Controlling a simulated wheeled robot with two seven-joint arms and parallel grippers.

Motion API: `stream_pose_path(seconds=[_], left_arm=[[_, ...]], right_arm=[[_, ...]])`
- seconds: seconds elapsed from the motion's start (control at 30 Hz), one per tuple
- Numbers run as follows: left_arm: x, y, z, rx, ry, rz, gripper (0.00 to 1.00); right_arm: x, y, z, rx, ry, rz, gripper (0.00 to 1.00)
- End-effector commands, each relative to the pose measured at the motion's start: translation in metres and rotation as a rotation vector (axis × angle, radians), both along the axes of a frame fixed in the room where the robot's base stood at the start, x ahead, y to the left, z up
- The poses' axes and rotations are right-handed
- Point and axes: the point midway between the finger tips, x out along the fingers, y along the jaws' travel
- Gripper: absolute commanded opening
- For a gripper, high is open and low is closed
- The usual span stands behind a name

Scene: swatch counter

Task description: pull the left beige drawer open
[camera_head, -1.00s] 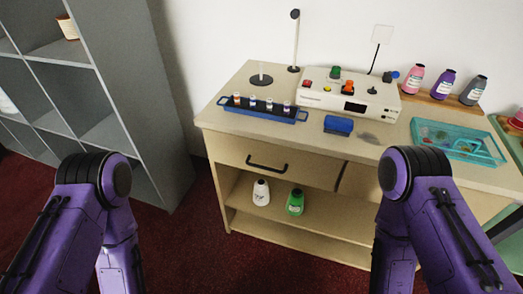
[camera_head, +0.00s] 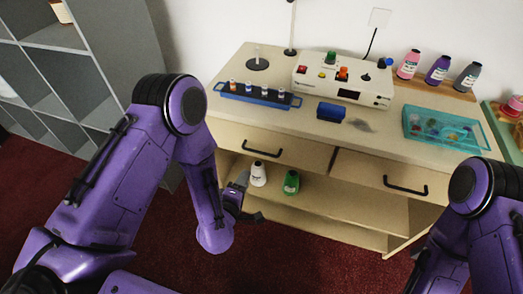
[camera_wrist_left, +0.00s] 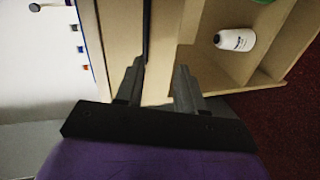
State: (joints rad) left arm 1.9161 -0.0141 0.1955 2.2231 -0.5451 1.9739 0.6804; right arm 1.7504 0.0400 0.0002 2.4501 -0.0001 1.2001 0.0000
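The left beige drawer (camera_head: 300,152) is shut under the counter top, with a black bar handle (camera_head: 262,150) across its front. In the left wrist view the handle (camera_wrist_left: 147,35) is a dark strip running up the picture, ahead of the fingers. My left gripper (camera_head: 251,198) is open, below and slightly left of the handle, in front of the open shelf. Its spread fingers (camera_wrist_left: 160,66) also show in the left wrist view, with nothing held between them. My right arm is at the lower right, but its gripper is out of the picture.
A right drawer (camera_head: 380,178) with its own handle sits beside the left one. A white bottle (camera_head: 258,174) and a green bottle (camera_head: 291,183) stand on the shelf below. A blue rack (camera_head: 255,97) is on the counter. Grey shelving (camera_head: 75,75) stands left.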

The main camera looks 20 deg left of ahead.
Motion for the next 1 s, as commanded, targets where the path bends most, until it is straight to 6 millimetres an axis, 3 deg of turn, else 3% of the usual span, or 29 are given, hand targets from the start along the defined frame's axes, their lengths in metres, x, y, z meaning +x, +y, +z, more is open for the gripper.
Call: stream_pose_path(seconds=[0.03, 0.1, 0.5, 0.7, 0.9, 0.93, 1.0], left_arm=[[0.009, -0.005, 0.014, -0.059, -0.044, 0.007, 0.38], [0.018, -0.009, 0.018, -0.098, -0.068, 0.011, 0.38], [0.097, -0.011, -0.001, -0.092, -0.064, 0.010, 0.38], [0.113, -0.011, -0.006, -0.092, -0.062, 0.010, 0.38], [0.114, -0.011, -0.006, -0.091, -0.061, 0.010, 0.38], [0.113, -0.011, -0.006, -0.091, -0.061, 0.010, 0.35], [0.113, -0.011, -0.006, -0.091, -0.061, 0.010, 0.12]], right_arm=[[0.000, 0.000, 0.004, 0.000, 0.000, 0.000, 0.43], [0.000, 0.000, 0.005, 0.000, 0.000, 0.000, 0.43], [0.000, 0.000, 0.019, 0.000, 0.000, 0.000, 0.43], [0.000, 0.000, 0.020, 0.000, 0.000, 0.000, 0.43], [0.000, 0.000, 0.020, 0.000, 0.000, 0.000, 0.43], [0.000, 0.000, 0.020, 0.000, 0.000, 0.000, 0.43], [0.000, 0.000, 0.020, 0.000, 0.000, 0.000, 0.43]])
